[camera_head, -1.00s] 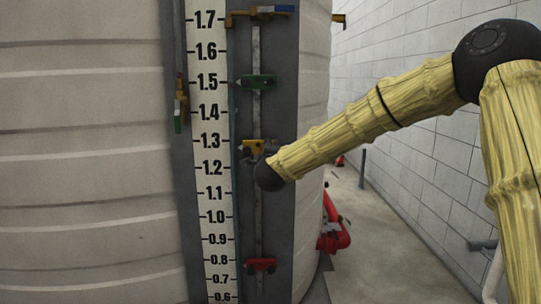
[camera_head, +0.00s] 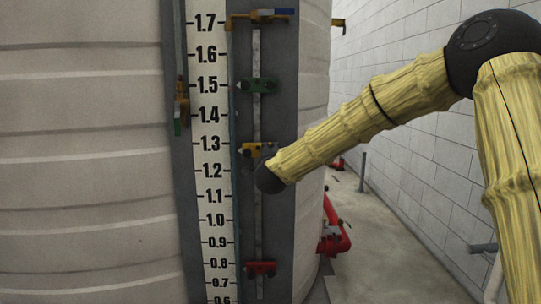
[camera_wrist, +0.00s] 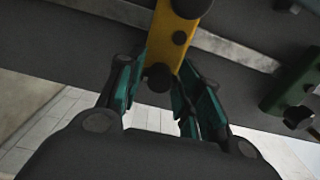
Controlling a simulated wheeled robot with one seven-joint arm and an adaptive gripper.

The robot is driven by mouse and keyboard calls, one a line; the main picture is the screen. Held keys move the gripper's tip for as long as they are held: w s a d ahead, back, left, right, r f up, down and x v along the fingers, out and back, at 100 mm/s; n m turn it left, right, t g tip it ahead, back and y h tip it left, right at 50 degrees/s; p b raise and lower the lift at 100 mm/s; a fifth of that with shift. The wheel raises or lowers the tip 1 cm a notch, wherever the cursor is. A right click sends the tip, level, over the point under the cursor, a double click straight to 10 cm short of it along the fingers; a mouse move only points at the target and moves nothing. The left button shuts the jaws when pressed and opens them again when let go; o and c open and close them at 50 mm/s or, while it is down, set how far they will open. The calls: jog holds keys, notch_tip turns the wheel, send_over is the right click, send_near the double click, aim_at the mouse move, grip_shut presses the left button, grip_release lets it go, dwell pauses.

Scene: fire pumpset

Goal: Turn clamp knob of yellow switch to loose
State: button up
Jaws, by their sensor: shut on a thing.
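The yellow switch (camera_head: 257,149) sits on the vertical rail near the 1.3 mark, its lower part partly hidden by my arm's end. In the wrist view the yellow switch (camera_wrist: 176,42) runs down between my fingers. Its dark clamp knob (camera_wrist: 158,78) shows at its lower end. My gripper (camera_wrist: 158,92) has its teal fingers on either side of this knob and is shut on it. The fingers are hidden in the head view.
On the same rail are a green switch (camera_head: 257,86) above and a red switch (camera_head: 261,268) below. The green one shows at right in the wrist view (camera_wrist: 296,90). A white number scale (camera_head: 211,150) stands left of the rail. Red piping (camera_head: 334,232) stands right of the tank.

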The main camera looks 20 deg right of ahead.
jog(key=o, duration=1)
jog(key=shift+s, duration=0.1)
jog(key=v, duration=1.2)
